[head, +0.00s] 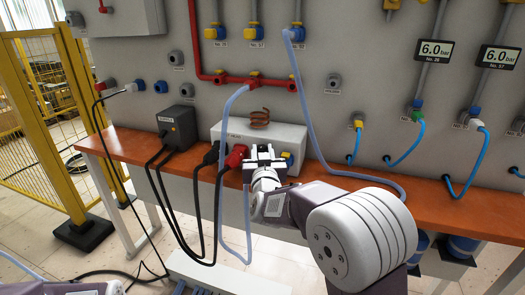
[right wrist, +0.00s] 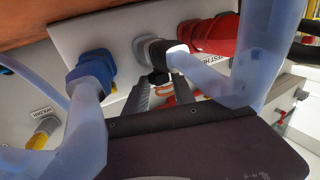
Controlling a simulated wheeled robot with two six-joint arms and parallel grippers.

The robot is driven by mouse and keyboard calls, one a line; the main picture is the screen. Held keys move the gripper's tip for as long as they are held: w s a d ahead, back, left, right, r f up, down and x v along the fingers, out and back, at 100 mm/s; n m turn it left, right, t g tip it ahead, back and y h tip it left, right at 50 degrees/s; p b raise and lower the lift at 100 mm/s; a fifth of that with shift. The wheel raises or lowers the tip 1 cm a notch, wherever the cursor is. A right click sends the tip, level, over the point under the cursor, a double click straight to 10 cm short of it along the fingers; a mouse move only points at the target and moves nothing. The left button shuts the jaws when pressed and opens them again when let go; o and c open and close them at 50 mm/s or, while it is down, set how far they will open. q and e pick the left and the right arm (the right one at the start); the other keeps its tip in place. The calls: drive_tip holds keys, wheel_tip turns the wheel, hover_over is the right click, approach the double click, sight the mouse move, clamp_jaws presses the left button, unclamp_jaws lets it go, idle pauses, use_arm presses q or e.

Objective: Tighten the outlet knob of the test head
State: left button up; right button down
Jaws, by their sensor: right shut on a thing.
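The test head (head: 285,134) is a white box with a copper coil (head: 260,118) on top, standing on the orange bench. My right gripper (head: 263,157) is at its front, between a red plug (head: 236,156) and a blue fitting (head: 288,158). The right wrist view is upside down. There my gripper's grey fingers (right wrist: 160,86) are shut on a small dark knob (right wrist: 158,76) at the middle grey fitting (right wrist: 147,46), taken as the outlet knob. The fingertips partly hide it. A translucent hose (right wrist: 205,82) leaves this fitting. The blue fitting (right wrist: 92,72) also carries a hose. My left gripper is out of view.
A dark power box (head: 178,127) with black cables stands left on the bench (head: 130,150). Translucent hoses hang from the red pipe (head: 240,80) and wall. Blue hoses hang at right. A yellow fence (head: 45,110) is at far left. A white unit (head: 220,275) sits below.

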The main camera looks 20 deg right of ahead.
drive_tip(key=c, duration=1.3)
unclamp_jaws()
drive_tip(key=shift+c, duration=0.2)
drive_tip(key=v, duration=0.9)
